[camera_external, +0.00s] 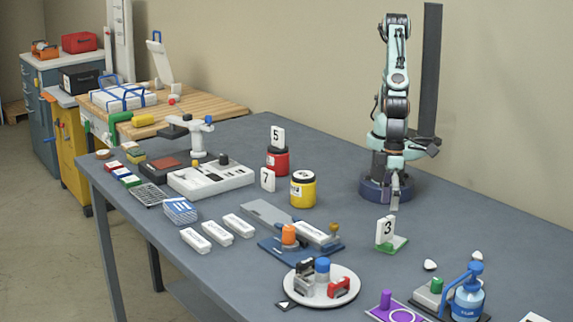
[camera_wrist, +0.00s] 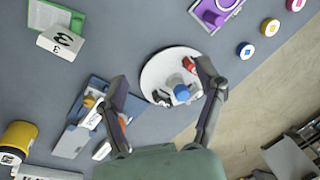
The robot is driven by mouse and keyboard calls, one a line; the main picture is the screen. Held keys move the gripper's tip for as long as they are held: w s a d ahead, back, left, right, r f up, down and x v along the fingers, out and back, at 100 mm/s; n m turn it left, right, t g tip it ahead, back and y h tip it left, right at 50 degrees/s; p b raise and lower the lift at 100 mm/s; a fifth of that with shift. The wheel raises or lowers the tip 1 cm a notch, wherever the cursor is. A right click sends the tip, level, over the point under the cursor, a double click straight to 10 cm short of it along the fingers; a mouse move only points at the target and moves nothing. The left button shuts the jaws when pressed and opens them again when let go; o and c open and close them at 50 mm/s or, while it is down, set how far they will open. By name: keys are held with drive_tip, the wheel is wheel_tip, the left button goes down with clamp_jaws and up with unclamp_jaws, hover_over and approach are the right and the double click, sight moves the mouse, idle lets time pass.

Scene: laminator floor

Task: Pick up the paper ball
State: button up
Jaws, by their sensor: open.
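I cannot make out a paper ball in the wrist view. My gripper (camera_external: 395,200) hangs pointing down near my base, behind the number 3 card and apart from both lumps. In the wrist view my gripper (camera_wrist: 164,76) is open, its fingers wide apart with nothing held between them.
A white round tray (camera_external: 341,298) holds several small items. The number 3 card (camera_external: 385,232) stands on a green base. A blue pump bottle (camera_external: 468,300) and a purple holder (camera_external: 386,303) are at front right. A yellow jar (camera_external: 303,190) stands left of my arm.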

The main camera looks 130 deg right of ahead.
sight(430, 263)
drive_tip(key=s+a+f+n, duration=0.1)
drive_tip(key=s+a+f, duration=0.1)
drive_tip(key=s+f, duration=0.1)
drive_tip(key=s+a+f+n+g+h, duration=0.1)
drive_tip(key=s+a+f, duration=0.1)
drive_tip(key=s+f, duration=0.1)
drive_tip(key=s+a+f+n, duration=0.1)
drive_tip(key=s+a+f, duration=0.1)
drive_tip(key=s+f, duration=0.2)
drive_tip(key=shift+f+g+h, duration=0.2)
drive_tip(key=shift+g+h, duration=0.1)
drive_tip(key=shift+g, duration=0.1)
wheel_tip(430, 263, down, 6)
drive_tip(key=shift+f, duration=0.15)
drive_tip(key=shift+c, duration=0.2)
drive_tip(key=c, duration=0.7)
drive_tip(key=shift+c, duration=0.2)
